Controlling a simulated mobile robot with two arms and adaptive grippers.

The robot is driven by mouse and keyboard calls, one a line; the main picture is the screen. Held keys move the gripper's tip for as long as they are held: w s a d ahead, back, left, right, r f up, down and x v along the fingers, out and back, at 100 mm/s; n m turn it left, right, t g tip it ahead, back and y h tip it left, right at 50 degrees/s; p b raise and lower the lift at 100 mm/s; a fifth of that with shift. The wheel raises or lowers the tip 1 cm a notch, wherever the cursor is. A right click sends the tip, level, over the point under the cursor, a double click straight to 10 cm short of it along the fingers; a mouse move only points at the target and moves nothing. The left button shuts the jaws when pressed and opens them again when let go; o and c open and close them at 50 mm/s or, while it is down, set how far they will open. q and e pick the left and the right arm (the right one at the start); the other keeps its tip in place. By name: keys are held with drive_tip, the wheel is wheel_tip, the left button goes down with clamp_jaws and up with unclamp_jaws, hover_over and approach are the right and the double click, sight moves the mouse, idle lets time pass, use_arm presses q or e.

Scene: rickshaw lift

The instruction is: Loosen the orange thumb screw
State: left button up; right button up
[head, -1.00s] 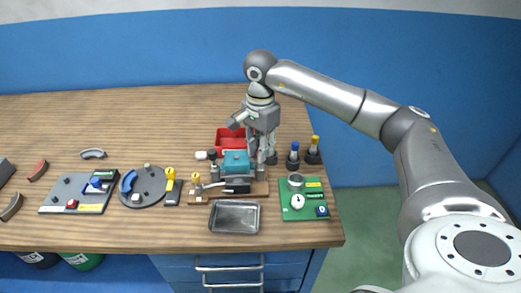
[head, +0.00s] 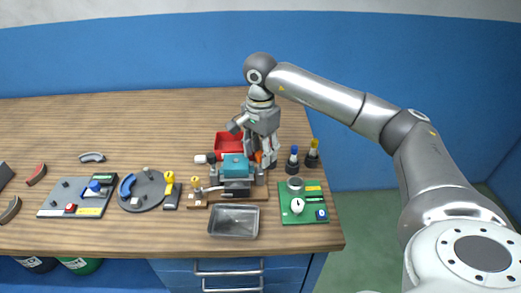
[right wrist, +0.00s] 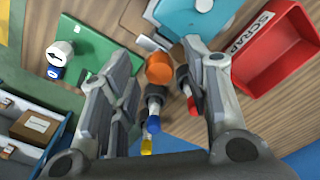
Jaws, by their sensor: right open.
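The orange thumb screw (right wrist: 159,68) shows as a round knob in the right wrist view, between the open fingers of my right gripper (right wrist: 156,55). I see a gap on either side of the knob. In the head view the screw (head: 258,157) is a small orange spot at the right side of the teal-topped device (head: 235,163), partly hidden by the gripper. My right gripper (head: 263,155) points down there, open and empty. The teal top (right wrist: 194,14) also shows at the top of the right wrist view. My left gripper is not in view.
A red scrap bin (head: 228,137) stands behind the device. A metal tray (head: 213,231) lies in front. A green board (head: 313,211) and bottles with blue (head: 293,152) and yellow (head: 314,146) tops stand to the right. Several parts fill the left; the back of the table is clear.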

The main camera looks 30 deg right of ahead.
sight(261, 153)
drive_tip(key=shift+r, duration=0.15)
wheel_tip(261, 153, up, 12)
idle(0.4)
drive_tip(key=shift+f, duration=0.2)
idle(0.3)
